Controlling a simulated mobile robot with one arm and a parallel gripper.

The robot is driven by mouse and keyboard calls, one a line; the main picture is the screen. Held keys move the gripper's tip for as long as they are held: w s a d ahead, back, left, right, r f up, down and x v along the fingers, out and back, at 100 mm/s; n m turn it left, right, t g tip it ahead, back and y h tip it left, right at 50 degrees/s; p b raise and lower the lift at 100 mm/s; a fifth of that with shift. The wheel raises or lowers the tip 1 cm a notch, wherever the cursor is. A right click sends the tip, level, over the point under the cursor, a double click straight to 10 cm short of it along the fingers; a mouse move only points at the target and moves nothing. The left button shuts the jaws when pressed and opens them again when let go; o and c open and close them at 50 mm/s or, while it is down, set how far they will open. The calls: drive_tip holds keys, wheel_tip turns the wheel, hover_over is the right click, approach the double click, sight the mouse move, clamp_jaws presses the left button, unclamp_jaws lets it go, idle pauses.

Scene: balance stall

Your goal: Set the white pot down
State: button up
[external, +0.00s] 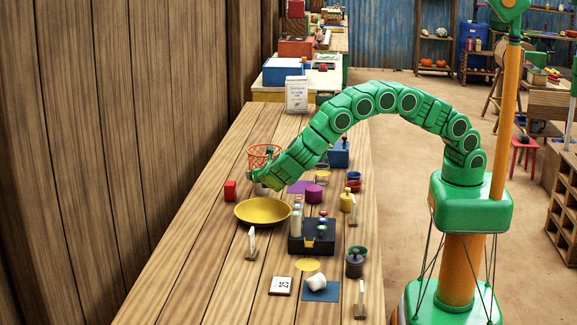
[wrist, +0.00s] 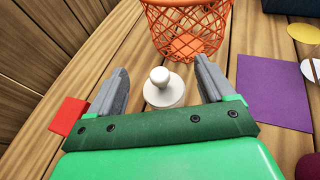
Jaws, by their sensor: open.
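The white pot (wrist: 164,90), round with a knob on top, stands upright on the wooden table between my fingers in the wrist view. My gripper (wrist: 161,68) is open, with one grey finger on each side of the pot and gaps visible between. In the external view my gripper (external: 259,178) is low over the far left part of the table, and the pot is mostly hidden there by the gripper.
An orange wire basket (wrist: 187,30) stands just beyond the pot. A red block (external: 229,190) is at the left, with a yellow dish (external: 262,212) nearer. A purple mat (wrist: 272,98) lies right.

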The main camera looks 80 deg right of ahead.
drive_tip(key=shift+r, duration=1.5)
drive_tip(key=shift+s+d+r, duration=0.2)
drive_tip(key=shift+d+r, duration=0.05)
drive_tip(key=s+d+r+m+g+y, duration=0.2)
drive_tip(key=s+d+r+m, duration=0.25)
drive_tip(key=s, duration=0.45)
drive_tip(key=s+d+r+m+g+y, duration=0.1)
drive_tip(key=s+d+r+m+g, duration=0.1)
drive_tip(key=s+d+r+m, duration=0.5)
drive_tip(key=s+d+r+m+g+y, duration=0.1)
drive_tip(key=s+r+g+y, duration=0.2)
drive_tip(key=s, duration=0.8)
drive_tip(key=s+a+r+m+y, duration=0.1)
drive_tip(key=s+a+m+y, duration=0.1)
drive_tip(key=s, duration=0.8)
drive_tip(key=s+a+r+m+y, duration=0.1)
drive_tip(key=s+a+m+y, duration=0.1)
drive_tip(key=s, duration=0.8)
drive_tip(key=s+a+r+m+y, duration=0.1)
drive_tip(key=s+a+m+y, duration=0.1)
drive_tip(key=s+m, duration=0.4)
drive_tip(key=s+a, duration=0.1)
drive_tip(key=s, duration=0.4)
drive_tip(key=shift+a+r+y, duration=0.35)
drive_tip(key=shift+y, duration=0.05)
